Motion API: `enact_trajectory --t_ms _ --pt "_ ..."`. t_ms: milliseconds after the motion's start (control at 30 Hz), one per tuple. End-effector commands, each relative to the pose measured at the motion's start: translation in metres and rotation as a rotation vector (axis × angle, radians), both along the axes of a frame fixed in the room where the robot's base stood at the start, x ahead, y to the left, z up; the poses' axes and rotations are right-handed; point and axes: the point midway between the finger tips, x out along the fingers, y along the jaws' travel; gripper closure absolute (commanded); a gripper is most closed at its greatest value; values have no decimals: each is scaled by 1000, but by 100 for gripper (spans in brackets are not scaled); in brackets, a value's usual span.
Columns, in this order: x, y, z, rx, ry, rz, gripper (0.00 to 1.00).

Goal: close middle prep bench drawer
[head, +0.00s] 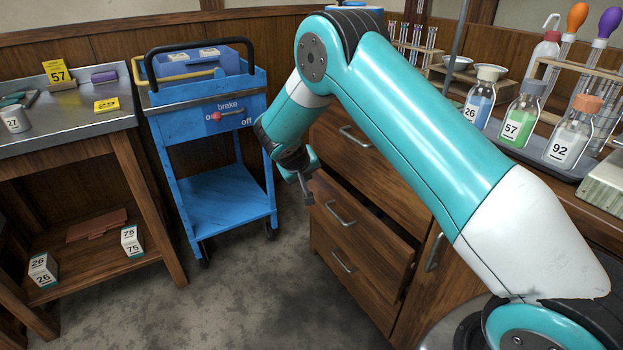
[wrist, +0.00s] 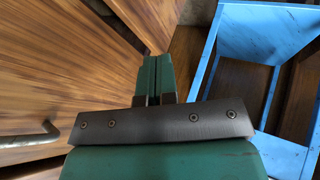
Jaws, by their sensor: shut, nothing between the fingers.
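The wooden prep bench (head: 372,172) stands right of centre in the head view, partly hidden behind my arm. Its middle drawer (head: 372,239) is pulled partly out, with a dark gap showing above its front. The drawer's metal handle (head: 340,216) is on that front. My gripper (head: 307,196) is shut and empty, near the drawer's upper left corner; I cannot tell whether it touches. In the wrist view my closed green fingers (wrist: 154,76) point ahead, with wooden fronts and a metal handle (wrist: 35,137) to their left.
A blue cart (head: 222,192) stands left of my gripper, its brake lever (head: 228,115) facing out; it also shows in the wrist view (wrist: 275,35). Labelled bottles (head: 522,122) stand on the bench top at right. A side table (head: 75,125) is at far left. Floor between is clear.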

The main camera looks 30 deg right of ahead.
Motion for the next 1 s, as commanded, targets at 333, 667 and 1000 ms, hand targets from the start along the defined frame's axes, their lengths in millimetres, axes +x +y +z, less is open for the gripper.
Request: enact_trajectory --t_ms 333,667,1000 --pt "1 -1 -10 153 -364 -686 100" --pt "-18 11 -11 407 -1077 -1638 100" --pt "-40 30 -10 597 -1641 -2197 100"
